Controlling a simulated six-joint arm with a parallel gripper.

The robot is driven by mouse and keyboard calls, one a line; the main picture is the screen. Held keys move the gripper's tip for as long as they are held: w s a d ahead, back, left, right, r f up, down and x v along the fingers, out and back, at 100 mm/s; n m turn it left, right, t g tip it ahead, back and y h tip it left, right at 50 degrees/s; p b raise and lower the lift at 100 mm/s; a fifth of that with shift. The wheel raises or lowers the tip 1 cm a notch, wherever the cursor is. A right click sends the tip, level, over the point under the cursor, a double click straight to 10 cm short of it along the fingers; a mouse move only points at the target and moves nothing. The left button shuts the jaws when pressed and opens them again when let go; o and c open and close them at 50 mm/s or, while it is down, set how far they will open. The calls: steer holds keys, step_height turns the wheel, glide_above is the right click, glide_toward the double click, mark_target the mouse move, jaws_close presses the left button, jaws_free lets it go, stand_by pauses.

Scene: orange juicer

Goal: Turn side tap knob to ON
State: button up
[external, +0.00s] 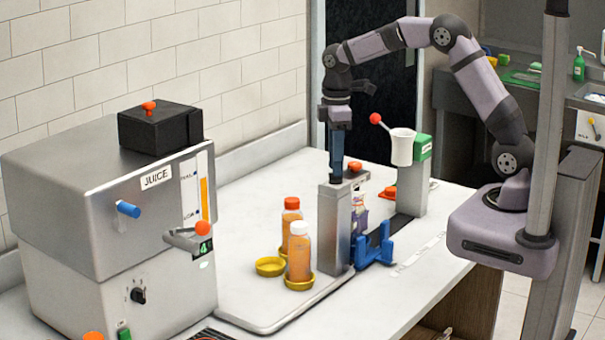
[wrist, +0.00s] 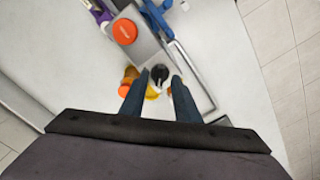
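My gripper (external: 336,168) points straight down at the top of a grey metal post (external: 334,235) in the external view. In the wrist view my gripper (wrist: 159,98) is open, its two dark blue fingers apart. A small black knob-like part (wrist: 159,73) shows between and just beyond the fingertips; contact cannot be told. The juicer (external: 100,200) stands at the left with a blue knob (external: 128,209), a black dial (external: 138,295) and a red-balled lever (external: 202,228).
An orange bottle with a white cap (external: 299,255) and one with an orange cap (external: 291,217) stand left of the post. A yellow dish (external: 270,266) is beside them. A blue bracket (external: 375,247) is right of the post. A red-balled lever press (external: 402,147) stands behind.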

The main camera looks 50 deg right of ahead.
steer(key=shift+f, duration=0.65)
jaws_close()
